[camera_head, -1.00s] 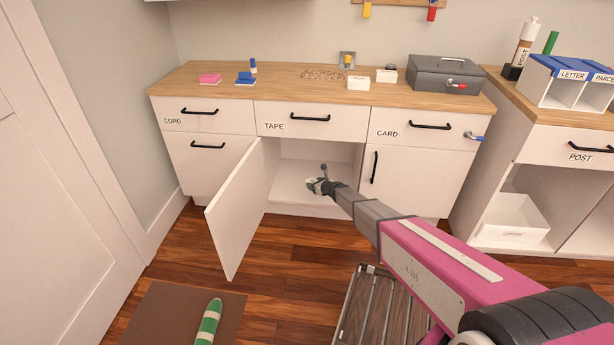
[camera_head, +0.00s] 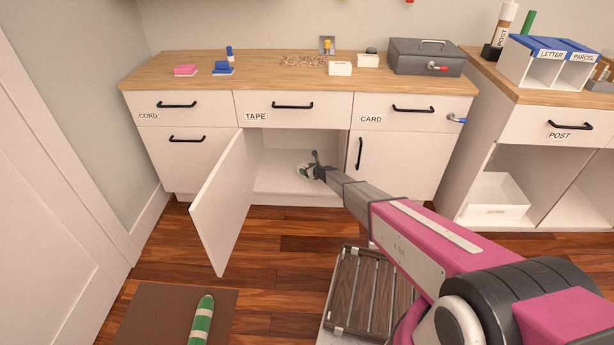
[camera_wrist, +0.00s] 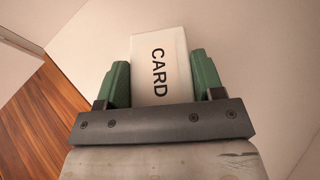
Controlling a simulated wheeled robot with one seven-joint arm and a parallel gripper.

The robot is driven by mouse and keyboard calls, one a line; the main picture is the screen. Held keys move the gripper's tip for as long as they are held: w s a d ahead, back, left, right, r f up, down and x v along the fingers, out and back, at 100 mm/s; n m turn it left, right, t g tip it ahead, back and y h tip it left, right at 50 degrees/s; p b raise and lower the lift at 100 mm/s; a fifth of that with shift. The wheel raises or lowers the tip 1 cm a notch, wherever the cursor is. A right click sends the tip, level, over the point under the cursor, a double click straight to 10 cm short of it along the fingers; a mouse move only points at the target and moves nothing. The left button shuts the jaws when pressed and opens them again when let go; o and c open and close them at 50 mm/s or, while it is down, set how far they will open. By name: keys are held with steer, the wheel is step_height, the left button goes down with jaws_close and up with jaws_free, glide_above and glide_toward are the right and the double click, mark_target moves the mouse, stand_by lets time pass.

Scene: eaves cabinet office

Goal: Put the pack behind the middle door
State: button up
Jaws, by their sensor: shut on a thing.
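The pack is a white box marked CARD (camera_wrist: 160,68) in the wrist view. It sits between the green fingers of my gripper (camera_wrist: 160,85), which is shut on it. In the head view my gripper (camera_head: 309,172) is inside the open compartment under the TAPE drawer, just above or at its floor (camera_head: 285,185); I cannot tell whether the pack touches the floor. The pack is small and partly hidden there. The middle door (camera_head: 222,200) stands wide open, swung out to the left.
CORD, TAPE and CARD drawers are shut above. The right door (camera_head: 395,175) is shut. A grey cash box (camera_head: 425,62) and small items stand on the worktop. A slatted wooden thing (camera_head: 370,290), a brown mat (camera_head: 150,315) and a green striped object (camera_head: 202,322) are on the floor side.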

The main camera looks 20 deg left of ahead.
steer(key=shift+f, duration=2.05)
steer(key=shift+f, duration=0.15)
steer(key=o, duration=1)
steer(key=shift+c, duration=0.2)
steer(key=shift+s+d+r, duration=0.1)
steer(key=shift+d+r, duration=0.05)
steer(key=shift+r, duration=0.1)
steer(key=v, duration=1.1)
steer(key=shift+s+d+r, duration=0.1)
steer(key=shift+d+r, duration=0.05)
steer(key=shift+d, duration=0.1)
